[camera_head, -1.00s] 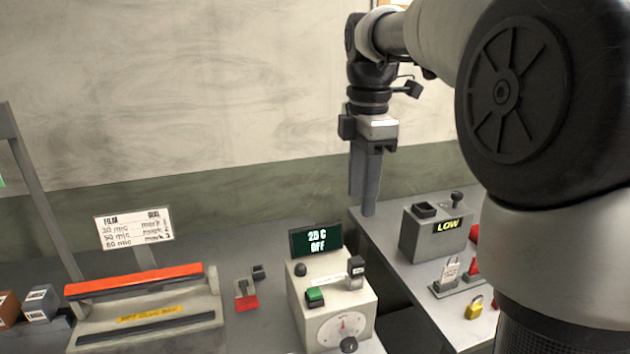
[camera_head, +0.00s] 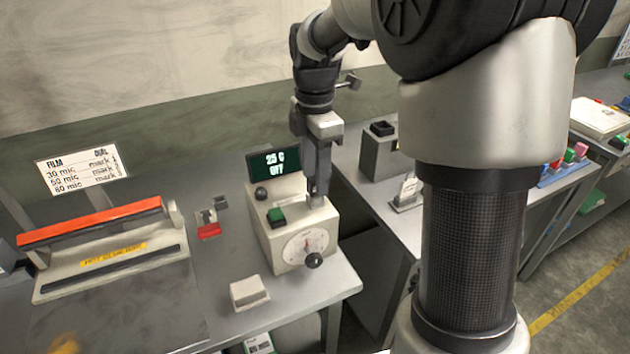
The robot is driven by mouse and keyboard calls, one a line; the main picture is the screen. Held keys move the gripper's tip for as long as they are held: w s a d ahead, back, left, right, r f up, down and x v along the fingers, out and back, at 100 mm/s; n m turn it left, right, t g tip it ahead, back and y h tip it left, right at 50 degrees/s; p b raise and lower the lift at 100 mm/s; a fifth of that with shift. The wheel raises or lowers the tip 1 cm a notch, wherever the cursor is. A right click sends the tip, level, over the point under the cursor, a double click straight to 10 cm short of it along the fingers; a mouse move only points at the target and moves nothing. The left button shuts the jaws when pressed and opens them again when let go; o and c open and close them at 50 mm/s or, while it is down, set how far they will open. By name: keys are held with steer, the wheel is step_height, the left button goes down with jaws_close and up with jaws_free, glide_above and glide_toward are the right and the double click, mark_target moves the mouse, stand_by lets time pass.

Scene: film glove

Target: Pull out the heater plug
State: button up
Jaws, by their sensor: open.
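The beige heater box (camera_head: 292,228) stands on the grey bench, with a green button (camera_head: 276,216), a black knob and a round dial (camera_head: 305,246) on it. Its display (camera_head: 275,164) reads 25 C OFF. My gripper (camera_head: 317,190) points straight down at the right part of the box's top, where the plug stood in the earlier view. Its jaws are open. The fingers cover that spot, so I cannot make out the plug or tell whether it lies between them.
A sealer with a red bar (camera_head: 92,221) and a film dial sign (camera_head: 79,167) stand at left. A small red-based switch (camera_head: 208,226) and a white block (camera_head: 249,292) lie near the box. A grey box (camera_head: 378,155) stands on the bench behind my arm.

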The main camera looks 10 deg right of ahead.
steer(key=shift+f, duration=1)
jaws_close()
steer(key=shift+r+p, duration=0.45)
steer(key=shift+r, duration=0.1)
steer(key=shift+r+p, duration=1.8)
steer(key=shift+r, duration=0.25)
steer(key=shift+r+p, duration=1.4)
steer(key=shift+r, duration=0.1)
